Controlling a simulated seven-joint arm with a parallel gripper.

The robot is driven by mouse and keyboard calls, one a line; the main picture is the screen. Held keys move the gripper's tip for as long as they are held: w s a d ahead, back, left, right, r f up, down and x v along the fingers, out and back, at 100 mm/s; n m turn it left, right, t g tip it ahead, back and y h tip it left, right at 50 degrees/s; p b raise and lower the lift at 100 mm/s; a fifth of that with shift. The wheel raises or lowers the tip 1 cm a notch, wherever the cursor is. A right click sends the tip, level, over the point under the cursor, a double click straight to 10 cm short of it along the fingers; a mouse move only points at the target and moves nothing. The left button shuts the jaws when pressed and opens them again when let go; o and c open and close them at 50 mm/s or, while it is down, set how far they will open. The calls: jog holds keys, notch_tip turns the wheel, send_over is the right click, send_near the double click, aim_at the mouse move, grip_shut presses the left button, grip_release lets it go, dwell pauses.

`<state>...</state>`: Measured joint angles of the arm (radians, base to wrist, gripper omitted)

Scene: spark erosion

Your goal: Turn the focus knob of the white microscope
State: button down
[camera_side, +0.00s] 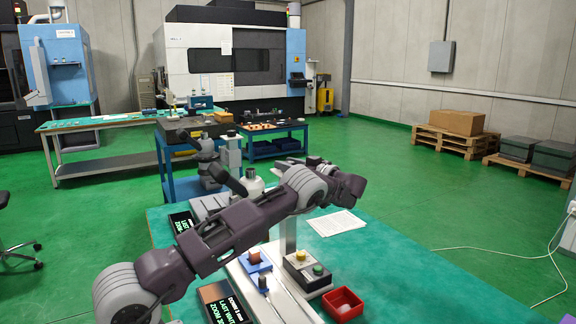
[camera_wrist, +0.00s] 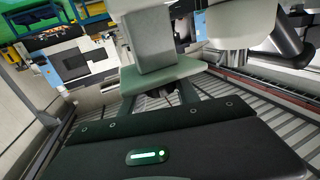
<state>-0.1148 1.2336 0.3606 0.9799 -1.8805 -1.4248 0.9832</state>
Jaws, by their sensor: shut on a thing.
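The white microscope stands on the green bench in the side view. Its pale head (camera_side: 253,184) and upright column (camera_side: 288,236) show behind my arm, which covers much of it. A dark eyepiece tube points up to the left. In the wrist view, a pale column and block (camera_wrist: 160,76) of it lie just ahead of my gripper (camera_wrist: 168,97), with a white cylinder (camera_wrist: 240,25) to the right. My jaws are shut at this block, on what appears to be the focus knob. The knob itself is hidden. In the side view my fingertips cannot be made out.
A red tray (camera_side: 343,304) is at the front, and white paper (camera_side: 336,223) lies behind. The bench's right part is clear.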

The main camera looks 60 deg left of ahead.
jog(key=shift+n+g, duration=0.4)
jog(key=shift+g, duration=0.2)
jog(key=c, duration=0.9)
grip_release()
jog(key=v, duration=0.7)
jog(key=shift+r, duration=0.1)
